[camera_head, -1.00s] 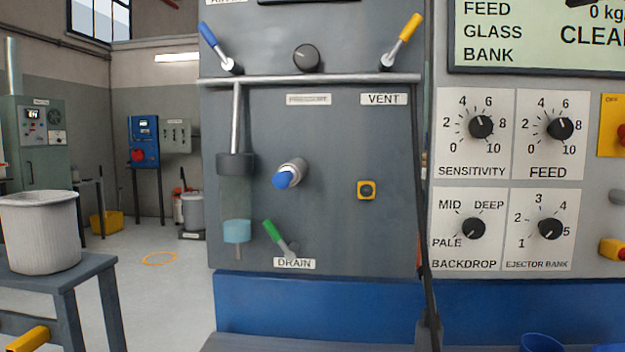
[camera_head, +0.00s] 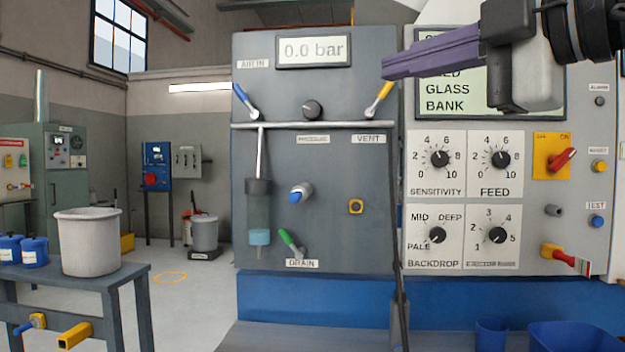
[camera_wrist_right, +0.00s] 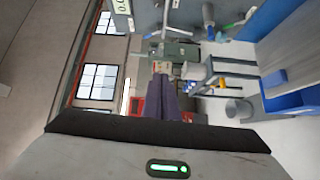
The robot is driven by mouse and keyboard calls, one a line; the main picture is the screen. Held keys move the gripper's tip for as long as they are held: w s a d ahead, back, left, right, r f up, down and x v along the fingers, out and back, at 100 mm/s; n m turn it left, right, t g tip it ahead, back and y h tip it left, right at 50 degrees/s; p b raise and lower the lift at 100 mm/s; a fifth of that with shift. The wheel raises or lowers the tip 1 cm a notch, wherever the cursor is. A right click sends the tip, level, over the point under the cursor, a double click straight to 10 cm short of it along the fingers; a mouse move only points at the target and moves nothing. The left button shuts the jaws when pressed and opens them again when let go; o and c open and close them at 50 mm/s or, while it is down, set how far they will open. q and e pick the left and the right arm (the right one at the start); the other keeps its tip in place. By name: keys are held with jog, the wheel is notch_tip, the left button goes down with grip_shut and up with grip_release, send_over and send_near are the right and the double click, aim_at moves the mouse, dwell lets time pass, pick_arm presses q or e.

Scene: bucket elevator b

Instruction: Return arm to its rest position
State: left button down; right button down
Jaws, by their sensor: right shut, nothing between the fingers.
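My right gripper (camera_head: 393,66) comes in from the upper right in the head view. Its purple fingers are shut with nothing between them and point left, in front of the panel's upper part. The fingertips appear just above the yellow vent lever (camera_head: 378,99); I cannot tell the gap in depth. The gripper covers part of the green display (camera_head: 450,105). In the right wrist view the purple fingers (camera_wrist_right: 163,85) are together, pointing toward the room. My left gripper is not in view.
The grey panel (camera_head: 335,235) carries a 0.0 bar readout (camera_head: 313,51), a blue lever (camera_head: 246,101) and a green drain lever (camera_head: 291,243). Knobs and switches fill the right panel. A bench (camera_head: 118,282) with a white bucket (camera_head: 88,245) stands left. Floor between is open.

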jog(key=a+f+n+g+y+p, duration=0.2)
jog(key=a+f+g+y, duration=0.25)
jog(key=f, duration=0.35)
jog(key=a+f+n+g+y+p, duration=0.1)
jog(key=a+f+n+g+y, duration=0.3)
jog(key=f, duration=0.3)
jog(key=w+d+f+m+t+h+p, duration=0.1)
jog(key=w+d+f+m+t+h, duration=0.1)
jog(key=d+f+m+t+h, duration=0.45)
jog(key=w+d+f+m+t+h+p, duration=0.1)
jog(key=f+m+t+h+p, duration=0.15)
jog(key=f+m, duration=0.85)
jog(key=w+d+f+m+t+h, duration=0.25)
jog(key=d+f+m+t, duration=0.35)
jog(key=f, duration=0.5)
jog(key=s+f+m+g+h+p, duration=0.1)
jog(key=s+f+m+g+h, duration=0.2)
jog(key=f, duration=0.6)
jog(key=s+f+m+g+h+p, duration=0.1)
jog(key=s+f+m+g+h, duration=0.1)
jog(key=s+f, duration=0.5)
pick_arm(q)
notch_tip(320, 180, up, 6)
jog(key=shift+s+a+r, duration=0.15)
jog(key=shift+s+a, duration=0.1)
pick_arm(e)
jog(key=s+f+g, duration=0.7)
jog(key=s+f, duration=0.8)
jog(key=s, duration=0.1)
jog(key=shift+f, duration=0.3)
